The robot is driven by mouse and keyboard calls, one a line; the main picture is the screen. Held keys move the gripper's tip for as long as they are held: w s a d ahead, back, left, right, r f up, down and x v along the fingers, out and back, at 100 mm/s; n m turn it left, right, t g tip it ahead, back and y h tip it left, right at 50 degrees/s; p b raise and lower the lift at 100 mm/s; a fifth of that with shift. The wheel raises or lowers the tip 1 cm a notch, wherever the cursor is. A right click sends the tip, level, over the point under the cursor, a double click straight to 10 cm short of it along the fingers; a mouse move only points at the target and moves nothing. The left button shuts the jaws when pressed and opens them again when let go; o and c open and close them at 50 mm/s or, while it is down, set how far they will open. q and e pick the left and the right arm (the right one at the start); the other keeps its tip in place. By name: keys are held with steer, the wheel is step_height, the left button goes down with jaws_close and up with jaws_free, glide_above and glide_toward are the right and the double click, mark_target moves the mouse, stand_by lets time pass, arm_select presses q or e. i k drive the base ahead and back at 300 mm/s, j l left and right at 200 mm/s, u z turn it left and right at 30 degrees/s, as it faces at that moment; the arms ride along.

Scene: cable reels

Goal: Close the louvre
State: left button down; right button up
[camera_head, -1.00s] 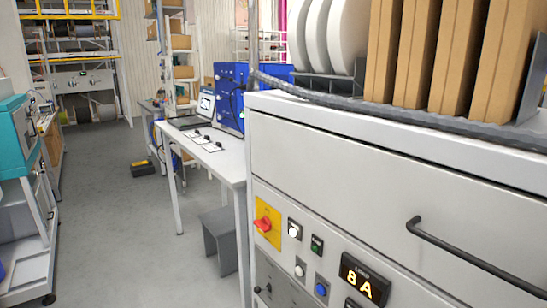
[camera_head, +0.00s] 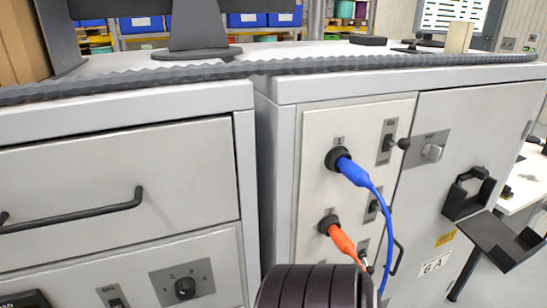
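I cannot make out a louvre in this view. The front cabinets show a grey plate with a pale knob (camera_head: 432,149) on the right door; its label is too small to read. A lever switch (camera_head: 389,142) with a dark ball end sits left of it on a pale panel. A rotary dial (camera_head: 186,288) sits low on the left cabinet. Neither of my grippers can be seen. A dark ribbed rounded shape at the bottom centre hides part of the pale panel; I cannot tell what it is.
A blue plug (camera_head: 352,171) and an orange plug (camera_head: 341,239) with cables stick out of the pale panel. A drawer with a black handle (camera_head: 75,216) is at left. A black holder (camera_head: 475,205) juts out at right. A monitor stand (camera_head: 196,40) stands on top.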

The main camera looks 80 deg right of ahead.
mark_target(506, 248)
steer(key=z, duration=1.65)
steer(key=l+z, duration=0.1)
steer(key=z, duration=0.3)
steer(key=l+z, duration=0.1)
steer(key=z, duration=0.3)
steer(key=l+z, duration=0.1)
steer(key=z, duration=0.3)
steer(key=l+z, duration=0.15)
steer(key=z, duration=0.65)
steer(key=i+l+z, duration=0.1)
steer(key=i+l, duration=0.1)
steer(key=l, duration=0.1)
